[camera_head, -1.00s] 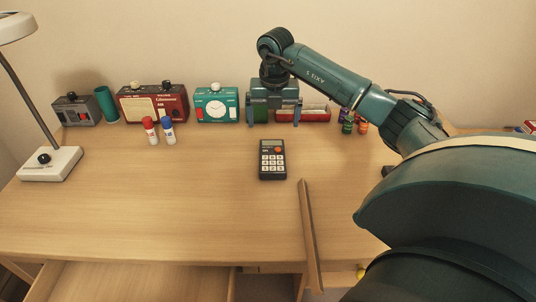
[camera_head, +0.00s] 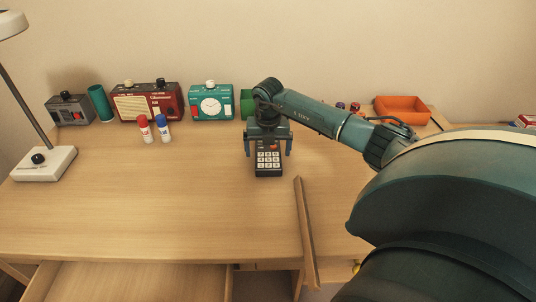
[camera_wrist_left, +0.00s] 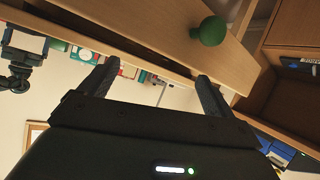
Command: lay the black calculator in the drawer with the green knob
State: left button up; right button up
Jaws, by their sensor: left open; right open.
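The black calculator (camera_head: 268,164) lies flat on the desk, its light keys facing up and its upper end partly hidden by my right gripper. My right gripper (camera_head: 268,153) is open over that upper end, one finger on each side. I cannot tell whether it touches. In the left wrist view a green knob (camera_wrist_left: 210,31) sits on a wooden drawer front (camera_wrist_left: 165,28). My left gripper (camera_wrist_left: 157,72) is open and empty, its fingers near that front and apart from the knob. An open drawer (camera_head: 130,283) shows below the desk's front edge; its knob is hidden there.
A wooden strip (camera_head: 305,230) stands right of the calculator. A lamp (camera_head: 43,163) is at left. The desk's left front is clear.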

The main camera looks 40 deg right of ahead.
jog(key=shift+c, duration=0.5)
jog(key=c, duration=1.1)
jog(key=shift+o, duration=0.2)
jog(key=shift+r, duration=0.1)
